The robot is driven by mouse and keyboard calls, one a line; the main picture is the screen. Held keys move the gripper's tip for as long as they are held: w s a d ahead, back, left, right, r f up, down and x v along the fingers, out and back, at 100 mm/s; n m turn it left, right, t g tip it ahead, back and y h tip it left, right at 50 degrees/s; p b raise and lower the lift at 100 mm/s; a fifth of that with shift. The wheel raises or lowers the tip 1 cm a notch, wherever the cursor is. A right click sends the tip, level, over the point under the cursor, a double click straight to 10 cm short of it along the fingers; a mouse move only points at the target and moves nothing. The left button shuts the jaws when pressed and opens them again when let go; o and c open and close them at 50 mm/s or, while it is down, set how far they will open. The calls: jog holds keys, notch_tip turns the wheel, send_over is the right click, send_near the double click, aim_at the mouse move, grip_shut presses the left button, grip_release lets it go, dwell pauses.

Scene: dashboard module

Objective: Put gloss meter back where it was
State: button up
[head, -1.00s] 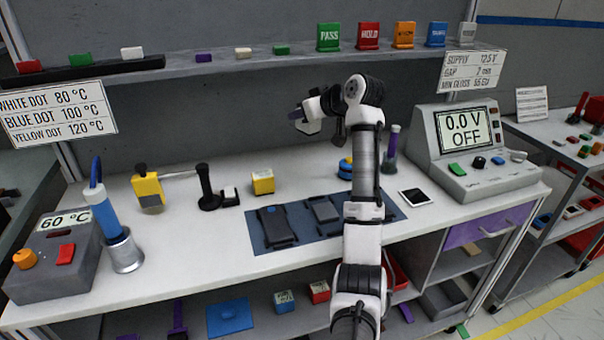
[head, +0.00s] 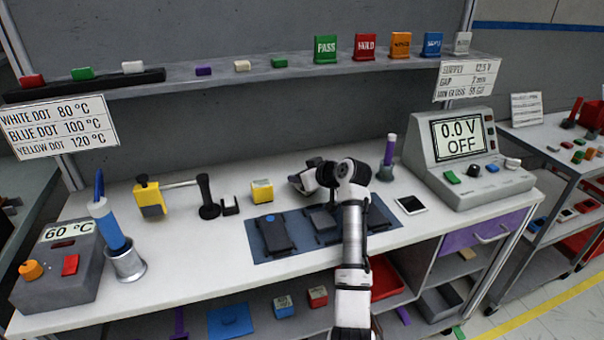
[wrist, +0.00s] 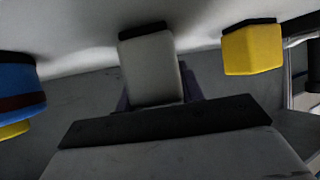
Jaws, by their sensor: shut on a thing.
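My gripper (head: 299,184) is low over the back part of the bench, just right of the yellow block (head: 262,191). It is shut on a pale grey block with a dark end, taken to be the gloss meter (wrist: 150,70), in the middle of the wrist view. That view looks upside down, with the bench surface at the top. The head view hardly shows the held block, and I cannot tell whether it touches the bench. The yellow block also shows at right in the wrist view (wrist: 252,48), apart from the held block.
A blue-and-yellow round thing (wrist: 18,85) is at left in the wrist view. A blue mat (head: 262,250) with dark devices lies in front of my gripper. The shelf (head: 250,72) overhangs behind.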

jog(key=shift+f, duration=0.1)
jog(key=o, duration=1.2)
jog(key=shift+c, duration=0.2)
jog(key=shift+r, duration=0.25)
jog(key=b+v, duration=0.2)
jog(key=v, duration=1)
jog(key=shift+b, duration=0.35)
jog(key=shift+f, duration=0.1)
